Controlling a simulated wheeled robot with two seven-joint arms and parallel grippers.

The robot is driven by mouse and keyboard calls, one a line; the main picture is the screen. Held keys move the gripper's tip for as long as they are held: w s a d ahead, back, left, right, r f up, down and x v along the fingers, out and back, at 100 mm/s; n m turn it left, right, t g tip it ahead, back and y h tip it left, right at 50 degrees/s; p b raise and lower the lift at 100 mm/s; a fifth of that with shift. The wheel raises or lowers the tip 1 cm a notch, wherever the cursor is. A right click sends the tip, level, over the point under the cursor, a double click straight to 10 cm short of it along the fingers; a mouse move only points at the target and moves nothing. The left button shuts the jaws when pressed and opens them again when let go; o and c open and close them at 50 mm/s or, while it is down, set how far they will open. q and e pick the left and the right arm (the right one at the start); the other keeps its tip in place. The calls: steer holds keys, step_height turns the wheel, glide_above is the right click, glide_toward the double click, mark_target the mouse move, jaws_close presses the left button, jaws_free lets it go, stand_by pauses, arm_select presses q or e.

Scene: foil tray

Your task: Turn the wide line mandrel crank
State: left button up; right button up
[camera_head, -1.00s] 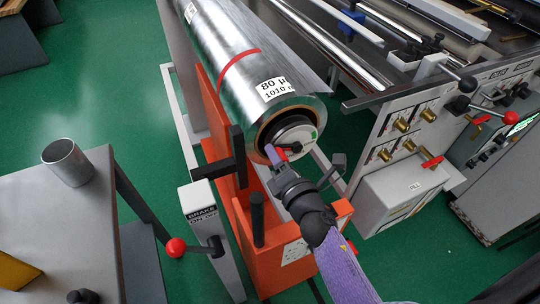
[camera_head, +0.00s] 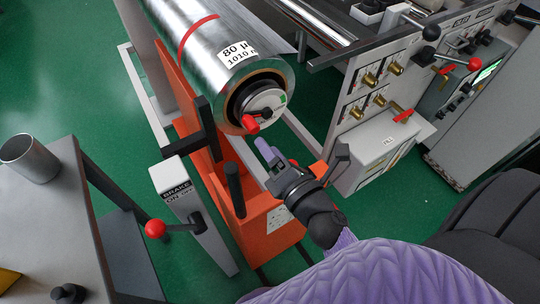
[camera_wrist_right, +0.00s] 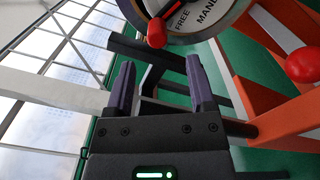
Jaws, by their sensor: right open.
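The mandrel crank (camera_head: 250,123) has a red handle on a short black arm, on the round end face (camera_head: 264,101) of the large foil roll (camera_head: 215,45). The red handle points down and left. My right gripper (camera_head: 268,151) is open and empty, just below the crank and apart from it. In the right wrist view, the red handle (camera_wrist_right: 156,34) shows beyond and above the gap between the two purple fingers (camera_wrist_right: 160,85). The face (camera_wrist_right: 197,14) there carries the words FREE and MAND, cut off by the frame edge. My left gripper is not in view.
An orange stand (camera_head: 262,215) with black posts is under and left of my right gripper. A brake post (camera_head: 190,205) with a red-knobbed lever (camera_head: 156,228) stands left. A grey table (camera_head: 50,205) holds a metal cup (camera_head: 30,157). A valve panel (camera_head: 375,90) is right.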

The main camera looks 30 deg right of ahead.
mark_target(255, 131)
steer(key=shift+s+d, duration=0.1)
steer(key=shift+s, duration=0.75)
steer(key=w+m+t+b, duration=0.1)
steer(key=w+m, duration=0.2)
steer(key=m, duration=0.4)
steer(key=w+m+t+y+b, duration=0.1)
steer(key=w+m, duration=0.2)
steer(key=m, duration=0.4)
steer(key=w+a+r+m+t+b, duration=0.1)
steer(key=w+m+t, duration=0.1)
steer(key=m, duration=0.6)
steer(key=shift+w+r+y+b, duration=0.1)
steer(key=shift+w+y+b, duration=0.2)
steer(key=shift+w, duration=0.55)
